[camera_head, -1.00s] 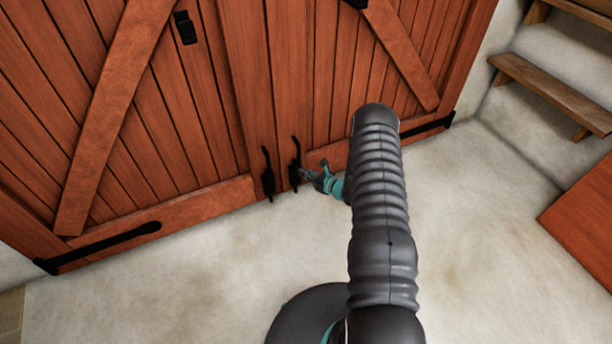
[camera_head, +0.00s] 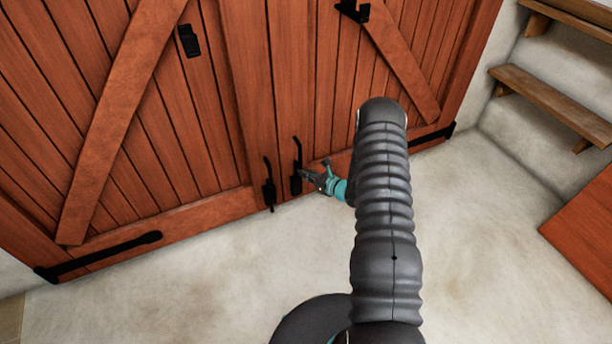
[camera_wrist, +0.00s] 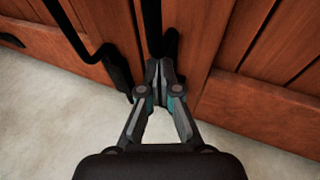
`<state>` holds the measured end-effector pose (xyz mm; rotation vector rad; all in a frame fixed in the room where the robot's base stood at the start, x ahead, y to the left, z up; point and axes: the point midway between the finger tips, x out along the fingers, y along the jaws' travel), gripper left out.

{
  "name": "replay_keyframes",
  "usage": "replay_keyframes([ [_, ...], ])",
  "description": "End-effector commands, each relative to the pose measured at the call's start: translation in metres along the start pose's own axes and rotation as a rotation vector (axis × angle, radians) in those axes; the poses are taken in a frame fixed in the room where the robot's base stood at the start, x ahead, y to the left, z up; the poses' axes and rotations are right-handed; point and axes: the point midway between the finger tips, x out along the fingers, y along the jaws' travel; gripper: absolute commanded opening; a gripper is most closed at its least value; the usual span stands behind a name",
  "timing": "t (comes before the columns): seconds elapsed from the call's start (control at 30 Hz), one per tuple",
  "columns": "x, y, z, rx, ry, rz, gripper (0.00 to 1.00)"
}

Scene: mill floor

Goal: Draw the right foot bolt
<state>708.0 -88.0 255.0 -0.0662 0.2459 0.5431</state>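The right foot bolt (camera_head: 297,154) is a black rod low on the right-hand door leaf, beside the seam between the leaves. My gripper (camera_head: 304,175) reaches it from the right, low near the floor. In the wrist view the fingertips (camera_wrist: 160,72) are nearly together on the black bolt (camera_wrist: 152,25); the gripped part is mostly hidden by the fingers. The left foot bolt (camera_head: 268,185) stands just to the left, apart from my gripper, and shows as a bent black rod (camera_wrist: 80,40) in the wrist view.
Red-brown plank doors (camera_head: 190,140) fill the back, with a black strap hinge (camera_head: 105,257) low left and a black bracket (camera_head: 352,11) above. Wooden steps (camera_head: 550,105) are at the right, with a reddish panel (camera_head: 585,225) below. The pale floor (camera_head: 180,290) is clear.

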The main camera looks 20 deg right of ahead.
Motion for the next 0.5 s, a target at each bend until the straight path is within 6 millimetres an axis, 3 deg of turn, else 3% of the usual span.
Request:
replay_keyframes([
  [0.17,0.001,-0.001,-0.003,-0.005,-0.008,0.0,0.0],
  [0.43,-0.002,-0.002,-0.047,-0.001,-0.001,0.003,0.0],
  [0.5,-0.021,-0.003,-0.037,0.0,0.0,-0.001,0.0],
])
